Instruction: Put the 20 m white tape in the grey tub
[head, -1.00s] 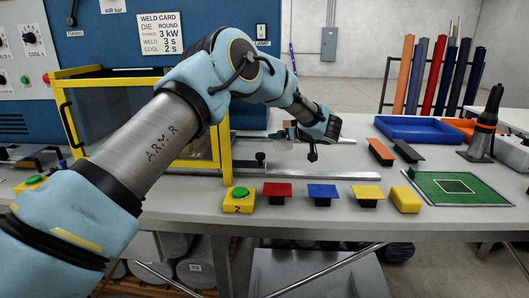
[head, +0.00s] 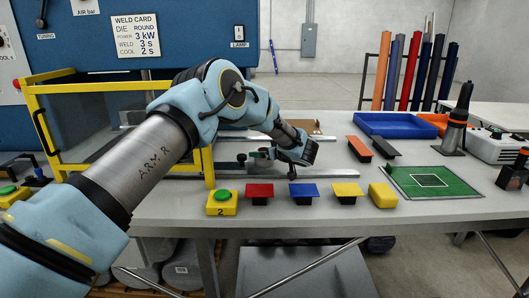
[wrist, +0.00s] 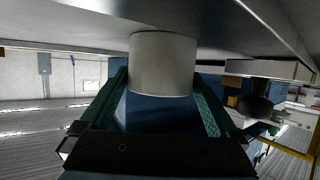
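My gripper (wrist: 161,100) reaches low over the bench's back part, beyond the row of coloured blocks. In the wrist view, where the bench top lies along the upper edge, a plain off-white cylinder (wrist: 163,62) sits between the two green fingers. The fingertips lie along both its sides; I cannot tell whether they press on it. It looks like a roll, but no label or length shows. In the head view my gripper (head: 262,153) is small and partly hidden by my wrist, and the roll cannot be made out. I cannot pick out a grey tub.
A yellow-framed guard (head: 208,165) stands left of my gripper. Button 2 (head: 222,203), a red block (head: 259,191), a blue block (head: 303,191) and yellow blocks line the front. A blue tray (head: 395,125) and green mat (head: 432,181) are to the right. A brown board (head: 312,128) lies behind.

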